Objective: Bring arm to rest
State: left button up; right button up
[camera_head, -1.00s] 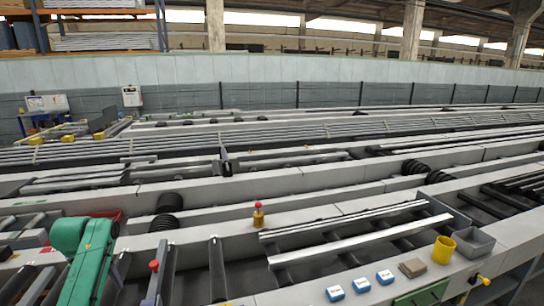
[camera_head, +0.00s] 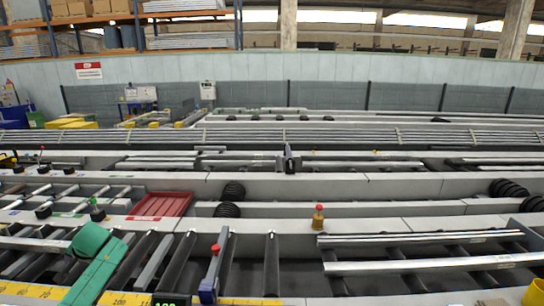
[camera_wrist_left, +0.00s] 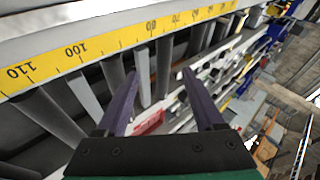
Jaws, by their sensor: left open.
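My left arm's green links (camera_head: 95,262) come in at the lower left of the head view, over the rollers; its fingers are not clear there. In the left wrist view my left gripper (camera_wrist_left: 160,72) is open, with its two dark purple fingers spread apart. Nothing is held between them; rollers and the table show beyond. My right arm and right gripper are in neither view.
A yellow ruler strip (camera_wrist_left: 100,47) runs along the table's edge beside the left gripper. A red tray (camera_head: 161,204), a red-topped yellow post (camera_head: 318,217) and light metal bars (camera_head: 430,262) lie farther on. A yellow cup (camera_head: 535,292) stands at the lower right.

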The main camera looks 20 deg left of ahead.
pick_arm(q)
jog(key=s+a+f+m+t, duration=0.15)
jog(key=s+f+m, duration=0.85)
jog(key=s+f, duration=1.05)
jog(key=s+d+f+n+h+b, duration=0.1)
jog(key=s+d+f+h, duration=0.1)
jog(key=d+f, duration=0.8)
jog(key=s+d+f+n+h+b, duration=0.1)
jog(key=d+f+h, duration=0.3)
jog(key=d, duration=1.8)
jog(key=s+d+f+n+h+b, duration=0.1)
jog(key=s+d+f+h, duration=0.1)
jog(key=d+f, duration=1.3)
jog(key=shift+s+d+f+n+g+h+b, duration=0.3)
jog(key=shift+s+d+g+h+b, duration=0.2)
jog(key=shift+d, duration=0.35)
